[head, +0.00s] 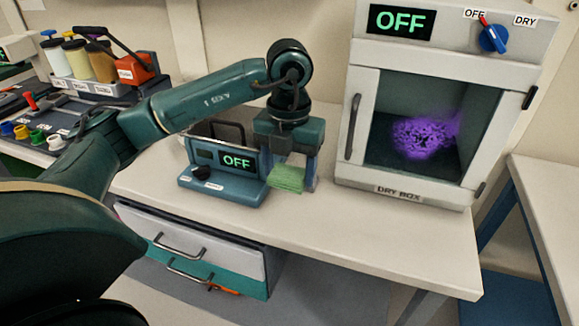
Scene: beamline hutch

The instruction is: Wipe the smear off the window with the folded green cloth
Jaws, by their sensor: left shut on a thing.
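The purple smear (424,137) is on the window (388,152) of the white dry box at the right of the bench. My left gripper (289,180) points down and is shut on the folded green cloth (286,179). It holds the cloth in front of and to the right of the blue device, left of the dry box and apart from the window. Whether the cloth touches the bench top is hard to tell. My right gripper is not in view.
The dry box (399,190) has a handle (352,113) on its left, an OFF display and a blue knob (494,38). A blue device (224,190) reading OFF stands left of the cloth. Bottles (102,58) stand at the back left. The bench front (370,235) is clear.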

